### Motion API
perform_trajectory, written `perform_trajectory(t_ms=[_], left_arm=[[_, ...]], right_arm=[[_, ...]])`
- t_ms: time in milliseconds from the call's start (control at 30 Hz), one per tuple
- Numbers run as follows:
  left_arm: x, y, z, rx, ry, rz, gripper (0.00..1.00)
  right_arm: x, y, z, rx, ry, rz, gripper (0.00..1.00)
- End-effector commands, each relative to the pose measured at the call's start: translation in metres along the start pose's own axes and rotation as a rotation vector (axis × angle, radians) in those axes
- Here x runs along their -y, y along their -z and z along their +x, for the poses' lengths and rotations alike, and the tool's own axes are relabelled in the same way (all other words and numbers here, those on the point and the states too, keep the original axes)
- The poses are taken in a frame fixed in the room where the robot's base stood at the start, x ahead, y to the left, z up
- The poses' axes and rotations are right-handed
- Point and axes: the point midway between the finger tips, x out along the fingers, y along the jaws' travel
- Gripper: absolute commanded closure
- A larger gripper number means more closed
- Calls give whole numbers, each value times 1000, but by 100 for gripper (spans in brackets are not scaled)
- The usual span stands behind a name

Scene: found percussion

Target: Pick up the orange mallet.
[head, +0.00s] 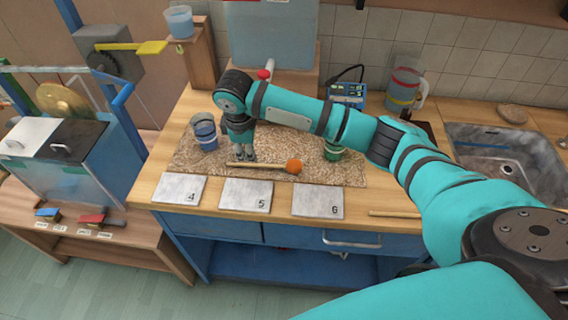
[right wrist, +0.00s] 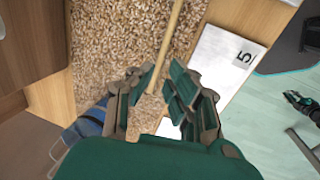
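The orange mallet lies on the speckled brown mat (head: 190,158), its orange head (head: 294,166) to the right and its thin wooden handle (head: 268,165) to the left. My right gripper (head: 243,158) points down at the handle's left part in the head view. In the right wrist view the right gripper (right wrist: 158,90) is open, with the mallet's handle (right wrist: 173,38) running toward the gap between its fingers. I cannot tell whether they touch it. The mallet's head is outside that view. A small dark shape at the right wrist view's right edge looks like my left gripper (right wrist: 297,102); its finger state is unclear.
A cup with blue contents (head: 205,133) stands left of my right gripper, and a green cup (head: 333,151) stands beyond the mallet head. Tiles 4 (head: 180,189), 5 (head: 246,195) and 6 (head: 318,201) line the counter's front. A sink (head: 505,160) is at the right.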

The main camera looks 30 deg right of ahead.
Motion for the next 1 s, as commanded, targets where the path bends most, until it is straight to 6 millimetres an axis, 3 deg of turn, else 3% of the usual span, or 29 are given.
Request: perform_trajectory(t_ms=[267,533,833,933,1000], left_arm=[[0,0,-7,0,0,1,100],[0,1,-16,0,0,2,100],[0,1,-15,0,0,3,100],[0,1,-15,1,0,3,100],[0,1,-15,1,0,3,100]], right_arm=[[1,-3,20,2,2,1,84],[2,-7,58,0,0,1,84],[2,-7,63,-1,-1,0,84],[2,-7,63,-1,-1,0,97],[2,-7,63,-1,-1,0,100]])
